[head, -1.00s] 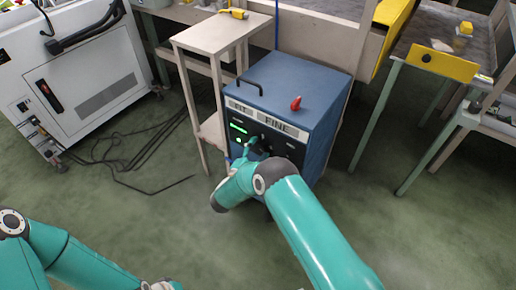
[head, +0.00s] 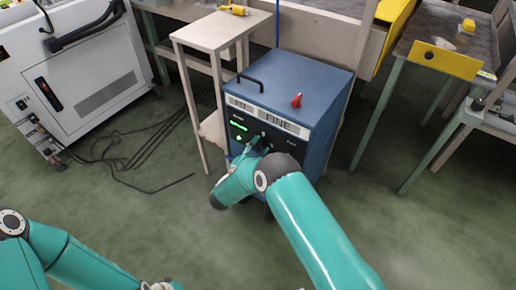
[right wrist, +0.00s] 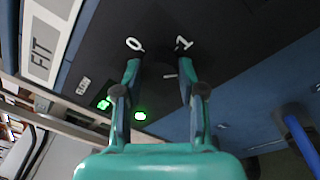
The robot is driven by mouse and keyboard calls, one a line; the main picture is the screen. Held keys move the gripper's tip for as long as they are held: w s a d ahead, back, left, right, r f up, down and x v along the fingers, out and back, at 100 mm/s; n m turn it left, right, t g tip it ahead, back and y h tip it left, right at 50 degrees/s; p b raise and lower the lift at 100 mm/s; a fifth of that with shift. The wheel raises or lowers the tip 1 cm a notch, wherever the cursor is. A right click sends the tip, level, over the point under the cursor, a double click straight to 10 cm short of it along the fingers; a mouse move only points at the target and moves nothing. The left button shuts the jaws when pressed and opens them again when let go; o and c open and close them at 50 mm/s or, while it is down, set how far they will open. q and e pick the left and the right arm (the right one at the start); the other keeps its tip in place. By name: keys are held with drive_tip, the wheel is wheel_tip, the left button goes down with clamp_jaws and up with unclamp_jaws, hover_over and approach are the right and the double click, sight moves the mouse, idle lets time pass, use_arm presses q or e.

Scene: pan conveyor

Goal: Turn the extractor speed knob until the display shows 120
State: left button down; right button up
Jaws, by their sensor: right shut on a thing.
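The blue cabinet (head: 300,90) stands in the middle of the head view, its black front panel (head: 290,148) partly hidden by my right arm. A small green-lit display (head: 239,127) is on the panel's left; it also shows in the right wrist view (right wrist: 104,103), too small to read. My right gripper (head: 260,141) is at the panel. In the right wrist view its fingers (right wrist: 158,78) are shut on a dark knob with a white mark, between the printed "0" and "1". My left arm is at the lower left; its gripper cannot be made out clearly.
A red knob-like piece (head: 296,100) and a black handle (head: 250,82) are on the cabinet top. A beige side table (head: 215,32) stands to the left. A white machine (head: 85,85) with cables on the floor is further left. The floor in front is clear.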

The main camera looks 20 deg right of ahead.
drive_tip(key=o, duration=1.1)
drive_tip(key=shift+o, duration=0.2)
drive_tip(key=shift+s, duration=0.1)
drive_tip(key=v, duration=1.2)
drive_tip(key=shift+f, duration=0.15)
drive_tip(key=shift+d, duration=0.1)
